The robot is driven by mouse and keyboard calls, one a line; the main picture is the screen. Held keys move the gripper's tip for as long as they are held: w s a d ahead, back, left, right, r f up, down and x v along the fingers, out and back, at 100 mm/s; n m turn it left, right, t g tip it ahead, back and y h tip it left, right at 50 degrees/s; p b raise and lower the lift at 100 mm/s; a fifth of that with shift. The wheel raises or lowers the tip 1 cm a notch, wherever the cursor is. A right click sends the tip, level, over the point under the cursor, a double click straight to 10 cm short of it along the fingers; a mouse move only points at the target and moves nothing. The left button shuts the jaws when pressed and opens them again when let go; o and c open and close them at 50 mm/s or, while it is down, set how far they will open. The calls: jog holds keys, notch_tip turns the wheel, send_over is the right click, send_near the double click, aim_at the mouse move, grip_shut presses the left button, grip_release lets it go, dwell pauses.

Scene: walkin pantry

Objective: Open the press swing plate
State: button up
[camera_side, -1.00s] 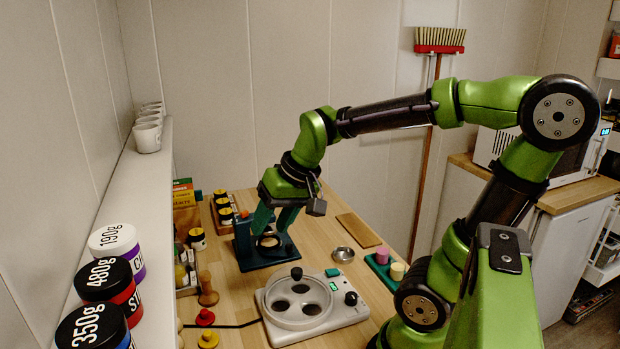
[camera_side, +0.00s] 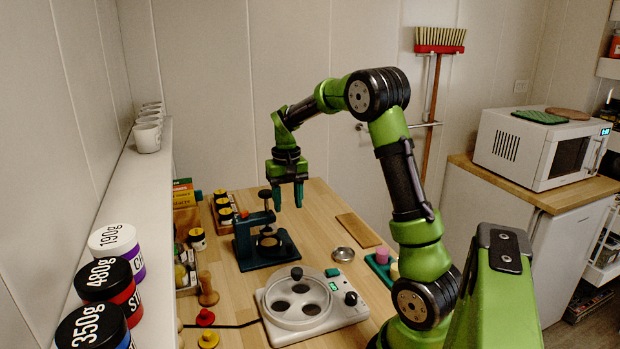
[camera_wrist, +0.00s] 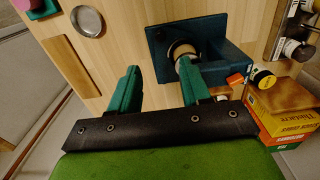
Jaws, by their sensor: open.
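The press (camera_side: 258,255) is dark teal and stands upright on the wooden table, with a black knob (camera_side: 265,194) on top and a round plate-like part (camera_side: 270,242) low over its base. I cannot tell how far the swing plate is turned. The press also shows in the wrist view (camera_wrist: 225,68), past my fingers. My gripper (camera_side: 288,205) is open and empty, with its teal fingers pointing down just right of the press's top. In the wrist view my gripper (camera_wrist: 160,70) has its right finger overlapping the press and hiding part of it; contact cannot be judged.
A white device with round wells (camera_side: 310,305) stands in front of the press. A small metal dish (camera_side: 343,254) and a wooden board (camera_side: 358,230) lie to the right. Jars (camera_side: 222,207) and boxes (camera_side: 184,195) stand to the left. The table right of the press is partly clear.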

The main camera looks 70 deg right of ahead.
aim_at(289, 245)
notch_tip(289, 245, down, 12)
jog(key=shift+f, duration=0.25)
grip_shut()
dwell(0.3)
